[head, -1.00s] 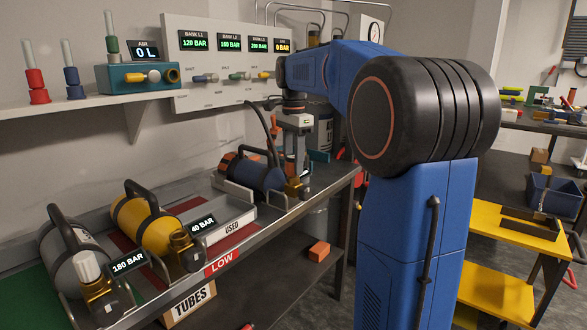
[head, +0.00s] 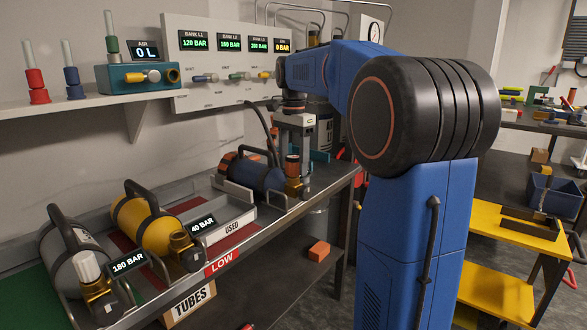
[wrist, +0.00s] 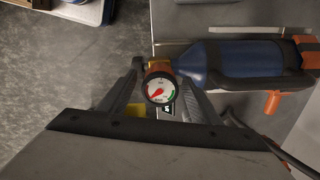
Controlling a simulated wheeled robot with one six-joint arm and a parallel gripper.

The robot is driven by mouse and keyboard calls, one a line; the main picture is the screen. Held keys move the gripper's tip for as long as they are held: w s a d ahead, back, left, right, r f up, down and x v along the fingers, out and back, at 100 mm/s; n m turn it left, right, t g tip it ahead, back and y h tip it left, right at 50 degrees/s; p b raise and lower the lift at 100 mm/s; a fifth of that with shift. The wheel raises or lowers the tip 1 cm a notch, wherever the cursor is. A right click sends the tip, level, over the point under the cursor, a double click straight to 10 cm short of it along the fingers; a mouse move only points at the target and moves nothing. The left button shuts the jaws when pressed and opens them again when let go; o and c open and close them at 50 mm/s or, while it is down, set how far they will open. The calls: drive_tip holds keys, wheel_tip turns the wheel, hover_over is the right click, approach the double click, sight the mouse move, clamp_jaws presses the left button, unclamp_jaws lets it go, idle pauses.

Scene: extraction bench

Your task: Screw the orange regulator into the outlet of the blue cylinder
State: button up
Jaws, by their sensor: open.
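The blue cylinder (head: 262,180) lies in a cradle at the far right end of the bench; it also shows in the wrist view (wrist: 236,62). Its brass outlet (head: 295,187) is at its near right end. The orange regulator (head: 292,166) stands upright on top of the outlet, apparently touching it. How deep its thread sits cannot be seen. In the wrist view its round dial (wrist: 160,89) faces the camera. My gripper (wrist: 164,76) is open, pointing down, with one finger on each side of the regulator.
A yellow cylinder (head: 147,222) and a grey cylinder (head: 72,262) lie farther left on the bench. The panel with displays (head: 215,62) is on the wall behind. A black hose (head: 262,125) hangs close behind the gripper. An orange block (head: 319,250) lies on the lower shelf.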

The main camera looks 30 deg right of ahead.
drive_tip(key=n, duration=1.2)
drive_tip(key=shift+n, duration=0.3)
drive_tip(key=n, duration=0.6)
drive_tip(key=shift+n, duration=0.3)
drive_tip(key=n, duration=0.6)
